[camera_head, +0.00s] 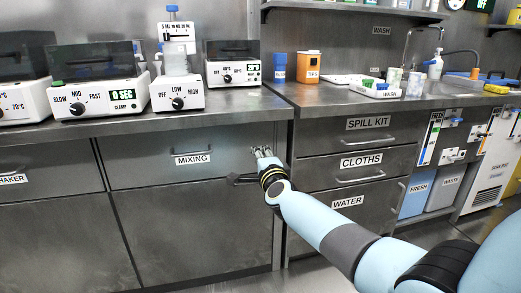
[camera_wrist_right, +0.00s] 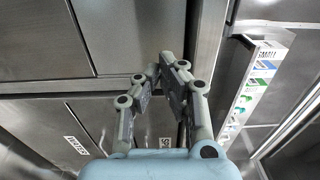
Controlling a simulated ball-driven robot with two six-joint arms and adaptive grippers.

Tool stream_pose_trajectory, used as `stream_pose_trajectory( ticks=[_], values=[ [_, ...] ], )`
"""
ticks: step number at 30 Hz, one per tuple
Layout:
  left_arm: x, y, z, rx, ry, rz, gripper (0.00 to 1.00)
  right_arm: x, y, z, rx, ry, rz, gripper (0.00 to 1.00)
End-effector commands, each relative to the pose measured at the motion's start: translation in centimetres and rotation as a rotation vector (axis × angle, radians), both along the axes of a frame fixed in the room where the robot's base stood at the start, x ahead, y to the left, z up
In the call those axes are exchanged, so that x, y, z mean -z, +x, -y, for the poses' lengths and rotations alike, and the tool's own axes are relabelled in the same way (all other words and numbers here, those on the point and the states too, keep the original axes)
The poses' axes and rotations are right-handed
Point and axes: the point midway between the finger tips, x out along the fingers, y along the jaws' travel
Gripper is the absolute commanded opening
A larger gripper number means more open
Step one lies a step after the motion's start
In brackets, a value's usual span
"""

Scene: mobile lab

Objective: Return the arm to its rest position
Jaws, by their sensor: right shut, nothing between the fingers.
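My right arm reaches in from the lower right of the head view. Its light blue forearm extends toward the steel cabinets. My right gripper (camera_head: 263,152) is in front of the gap between the MIXING drawer (camera_head: 150,158) and the drawer stack to its right. In the right wrist view the two grey fingers (camera_wrist_right: 168,62) come together at their tips, shut with nothing between them. I cannot tell whether the gripper touches the cabinet front. My left gripper is in neither view.
The steel counter (camera_head: 230,100) above carries several lab devices and a white wash tray (camera_head: 377,92). The CLOTHS drawer (camera_head: 340,165) is shut and close to the right of the gripper. A blue bin (camera_head: 415,195) stands farther right. Floor (camera_head: 315,278) shows in front of the cabinets.

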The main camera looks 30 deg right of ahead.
Motion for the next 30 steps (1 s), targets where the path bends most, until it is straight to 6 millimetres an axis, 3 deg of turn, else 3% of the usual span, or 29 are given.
stream_pose_trajectory(
  ticks=[9, 11, 14, 17, 21, 23, 27, 30],
  values=[
    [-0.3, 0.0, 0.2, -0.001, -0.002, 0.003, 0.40, 0.5, -1.2, -0.2, 0.001, 0.001, -0.010, 0.00],
    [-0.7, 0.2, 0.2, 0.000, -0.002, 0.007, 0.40, 1.6, -2.2, -0.2, 0.000, 0.001, -0.033, 0.00],
    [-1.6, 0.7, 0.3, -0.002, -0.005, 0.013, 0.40, 5.1, -5.5, -0.3, 0.000, -0.001, -0.110, 0.00],
    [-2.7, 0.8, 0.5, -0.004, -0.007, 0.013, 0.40, 10.7, -10.6, -0.6, -0.021, -0.050, -0.248, 0.00],
    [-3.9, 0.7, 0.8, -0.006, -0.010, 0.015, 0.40, 18.8, -19.2, -1.8, -0.116, -0.199, -0.486, 0.00],
    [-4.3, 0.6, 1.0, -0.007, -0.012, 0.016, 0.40, 21.8, -23.2, -2.3, -0.172, -0.270, -0.589, 0.00],
    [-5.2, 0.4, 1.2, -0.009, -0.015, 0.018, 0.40, 28.0, -33.4, -3.5, -0.335, -0.441, -0.826, 0.00],
    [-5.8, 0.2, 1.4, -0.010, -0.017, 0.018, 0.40, 31.5, -41.2, -4.3, -0.478, -0.563, -0.986, 0.00]
  ],
)
